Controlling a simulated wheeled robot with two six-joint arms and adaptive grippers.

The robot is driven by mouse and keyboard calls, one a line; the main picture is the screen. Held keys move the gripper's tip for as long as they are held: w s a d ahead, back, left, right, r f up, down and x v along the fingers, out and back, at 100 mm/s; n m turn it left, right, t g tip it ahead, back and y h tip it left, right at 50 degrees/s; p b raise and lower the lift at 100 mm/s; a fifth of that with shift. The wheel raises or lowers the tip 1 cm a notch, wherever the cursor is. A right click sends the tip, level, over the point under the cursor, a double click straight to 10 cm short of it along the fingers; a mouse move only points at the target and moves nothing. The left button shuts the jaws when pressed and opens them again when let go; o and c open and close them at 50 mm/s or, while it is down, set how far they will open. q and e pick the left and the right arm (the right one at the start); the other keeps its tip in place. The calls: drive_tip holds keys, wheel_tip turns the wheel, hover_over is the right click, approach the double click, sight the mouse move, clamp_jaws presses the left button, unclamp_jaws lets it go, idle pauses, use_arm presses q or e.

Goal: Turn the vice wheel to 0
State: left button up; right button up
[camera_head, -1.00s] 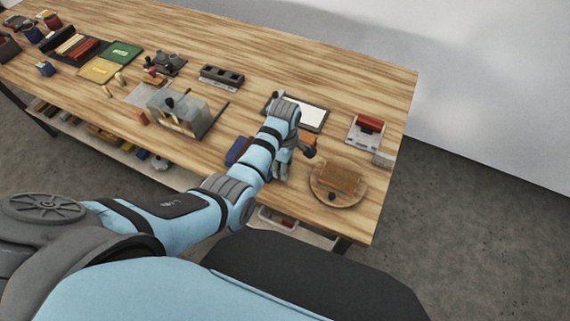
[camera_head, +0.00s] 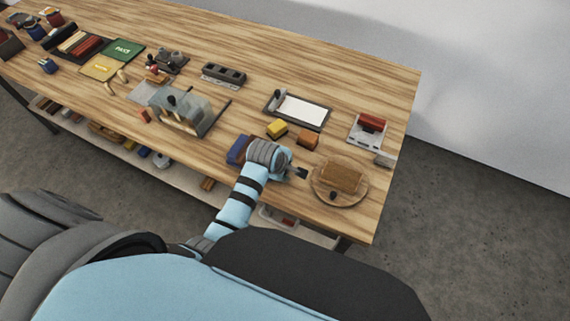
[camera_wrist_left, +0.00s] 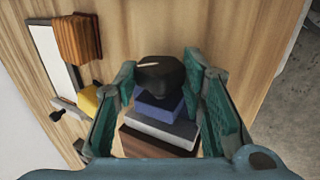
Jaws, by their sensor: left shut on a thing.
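The vice has a blue body (camera_head: 237,149) at the table's near edge, partly behind my left wrist. In the left wrist view its blue part (camera_wrist_left: 158,108) sits over a grey-white and a brown part. Its wheel seems to be the black faceted knob (camera_wrist_left: 160,76), with a short pale mark on top pointing left. My left gripper (camera_wrist_left: 160,80) has its teal fingers on either side of this knob and is shut on it. No scale or number is readable. My right gripper is not in view.
A yellow block (camera_head: 277,128) and an orange block (camera_head: 308,139) lie close behind the wrist, before a framed white panel (camera_head: 302,110). A round board (camera_head: 352,200) with a brown block stands to the right. A clear box (camera_head: 190,112) stands left.

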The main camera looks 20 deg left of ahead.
use_arm(q)
drive_tip(key=shift+s+t, duration=0.1)
drive_tip(key=shift+t, duration=0.8)
drive_tip(key=o, duration=1.1)
drive_tip(key=shift+o, duration=0.2)
